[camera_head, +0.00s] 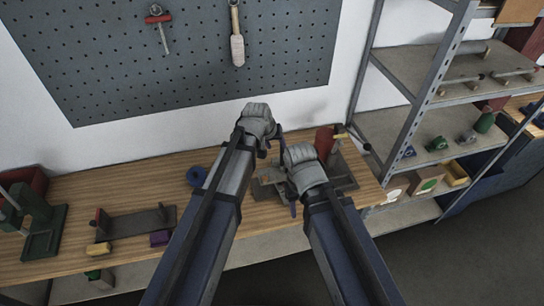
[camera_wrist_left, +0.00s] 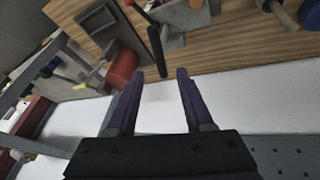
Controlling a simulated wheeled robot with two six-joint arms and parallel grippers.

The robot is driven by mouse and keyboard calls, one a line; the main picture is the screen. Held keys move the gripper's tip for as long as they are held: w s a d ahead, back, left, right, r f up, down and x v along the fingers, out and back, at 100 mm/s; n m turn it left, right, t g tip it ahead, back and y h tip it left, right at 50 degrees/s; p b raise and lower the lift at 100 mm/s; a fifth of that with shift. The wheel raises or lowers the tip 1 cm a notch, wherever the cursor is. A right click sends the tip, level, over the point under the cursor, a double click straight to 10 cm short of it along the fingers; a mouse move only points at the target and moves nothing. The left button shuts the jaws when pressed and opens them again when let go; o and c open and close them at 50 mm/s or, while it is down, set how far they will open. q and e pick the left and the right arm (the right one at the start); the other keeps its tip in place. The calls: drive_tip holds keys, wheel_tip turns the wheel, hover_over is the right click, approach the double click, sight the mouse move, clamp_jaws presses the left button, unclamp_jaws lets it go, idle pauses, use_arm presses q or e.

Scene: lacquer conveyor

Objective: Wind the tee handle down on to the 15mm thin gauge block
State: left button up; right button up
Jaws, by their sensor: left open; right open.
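A dark bar (camera_wrist_left: 156,50), which looks like the tee handle, stands out beside a grey metal fixture (camera_wrist_left: 176,40) on the bench in the left wrist view. My left gripper (camera_wrist_left: 158,72) has its two purple fingers apart, with the bar's end near the gap between the tips and nothing held. In the head view my left gripper (camera_head: 273,147) is above the bench. My right gripper (camera_head: 289,208) is lower and nearer, over the fixture area; its wrist hides much of the fixture. I cannot make out the 15mm thin gauge block.
A red cylinder (camera_head: 325,140) stands at the back right of the wooden bench (camera_head: 75,193). A blue roll (camera_head: 197,176) lies left of my grippers. A yellow block (camera_head: 98,248) and purple block (camera_head: 160,238) lie front left. Shelves (camera_head: 415,150) stand right; a pegboard (camera_head: 190,50) hangs behind.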

sight(282, 153)
use_arm(q)
drive_tip(key=shift+n, duration=0.7)
drive_tip(key=b+x, duration=0.7)
drive_tip(key=x, duration=0.1)
drive_tip(key=shift+r, duration=0.1)
clamp_jaws()
